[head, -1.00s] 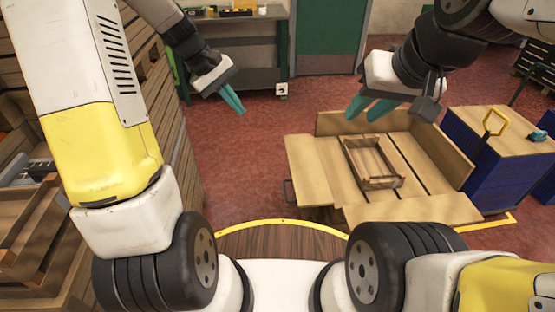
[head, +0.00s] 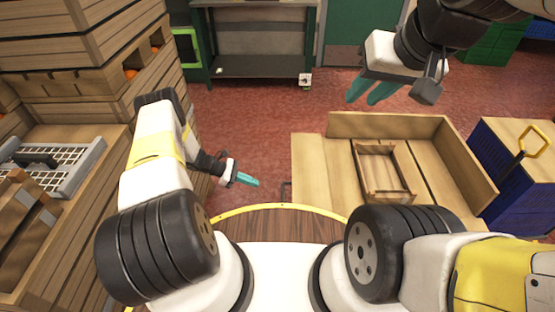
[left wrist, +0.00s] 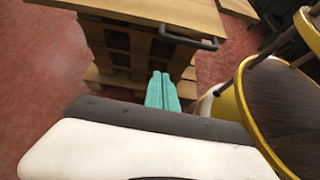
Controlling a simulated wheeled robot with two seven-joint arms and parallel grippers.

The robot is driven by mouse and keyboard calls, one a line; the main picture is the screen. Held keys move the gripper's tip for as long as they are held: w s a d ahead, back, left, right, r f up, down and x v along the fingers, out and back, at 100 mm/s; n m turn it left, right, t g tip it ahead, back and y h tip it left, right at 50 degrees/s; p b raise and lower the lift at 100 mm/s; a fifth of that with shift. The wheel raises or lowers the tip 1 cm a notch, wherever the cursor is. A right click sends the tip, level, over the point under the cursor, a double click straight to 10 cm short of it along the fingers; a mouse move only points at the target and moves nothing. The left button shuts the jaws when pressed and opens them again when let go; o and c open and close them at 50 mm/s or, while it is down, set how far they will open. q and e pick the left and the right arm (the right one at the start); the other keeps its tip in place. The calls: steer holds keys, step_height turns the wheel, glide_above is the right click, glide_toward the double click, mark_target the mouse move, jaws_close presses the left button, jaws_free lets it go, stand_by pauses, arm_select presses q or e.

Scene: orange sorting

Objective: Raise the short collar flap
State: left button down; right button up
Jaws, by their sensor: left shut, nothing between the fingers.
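A wooden pallet box has its back flap (head: 390,130) and right flap (head: 462,150) standing up. Its left flap (head: 306,165) lies flat outward, with a dark handle (head: 286,190) at its outer edge. The front side is mostly hidden by my arm. My left gripper (head: 246,180) is shut and empty, left of the handle and apart from it. In the left wrist view, its teal fingers (left wrist: 163,92) point toward the box, below a flap panel (left wrist: 150,12) with a dark handle (left wrist: 187,41). My right gripper (head: 371,92) is open and empty, above and behind the back flap.
A small wooden crate (head: 384,171) lies inside the box. Stacked wooden crates (head: 80,60) and a grey rack (head: 55,165) stand left. A blue bin with a wooden top (head: 515,150) stands right. Red floor (head: 262,125) is clear between the crates and box.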

arm_select(q)
steer(key=d+f, duration=0.2)
steer(key=d, duration=0.7)
steer(key=shift+d, duration=0.35)
